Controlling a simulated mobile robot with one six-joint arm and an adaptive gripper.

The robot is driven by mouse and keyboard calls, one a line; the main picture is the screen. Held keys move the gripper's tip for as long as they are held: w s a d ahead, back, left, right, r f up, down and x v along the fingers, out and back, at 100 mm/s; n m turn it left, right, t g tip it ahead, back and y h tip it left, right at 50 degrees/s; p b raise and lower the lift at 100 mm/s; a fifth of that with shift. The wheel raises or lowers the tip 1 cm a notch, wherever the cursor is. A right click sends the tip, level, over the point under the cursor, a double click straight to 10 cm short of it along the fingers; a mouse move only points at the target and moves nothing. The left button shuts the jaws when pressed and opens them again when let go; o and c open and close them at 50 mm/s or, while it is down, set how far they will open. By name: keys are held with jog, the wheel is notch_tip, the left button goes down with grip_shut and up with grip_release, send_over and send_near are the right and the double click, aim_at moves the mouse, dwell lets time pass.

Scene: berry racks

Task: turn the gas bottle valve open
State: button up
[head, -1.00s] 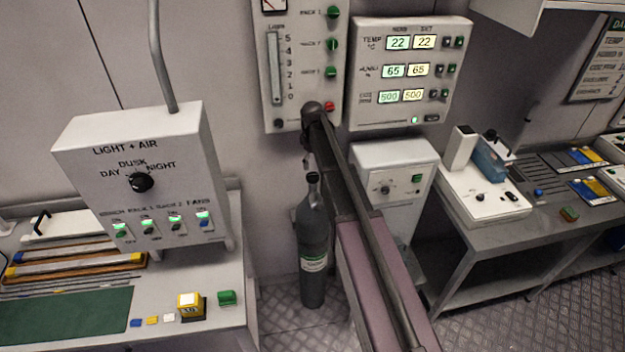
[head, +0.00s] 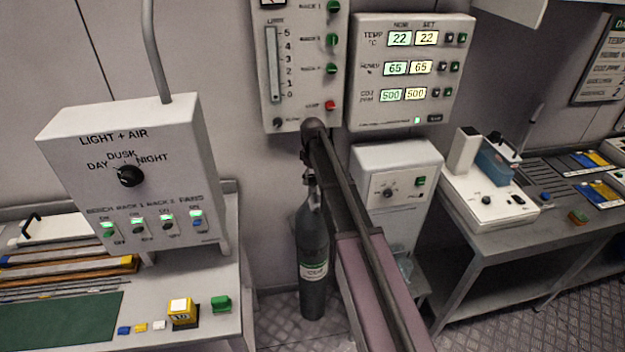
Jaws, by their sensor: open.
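The dark grey gas bottle (head: 313,245) stands upright on the floor against the wall, with a pale label on its front. Its valve is at the neck on top, small and partly hidden by my gripper, so I cannot tell how it is turned. My gripper (head: 309,178) hangs down from the end of my arm, right at the top of the bottle. It is open. It is small and dark here, and I cannot tell whether its fingers touch the valve or are around it.
A panel with digital displays (head: 412,72) and a gauge panel (head: 302,70) hang on the wall above. A white cabinet (head: 395,165) stands right of the bottle. The light and air control box (head: 130,170) is on the left bench. Floor shows around the bottle's base.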

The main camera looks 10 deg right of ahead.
jog(key=c, duration=1.2)
jog(key=shift+o, duration=0.2)
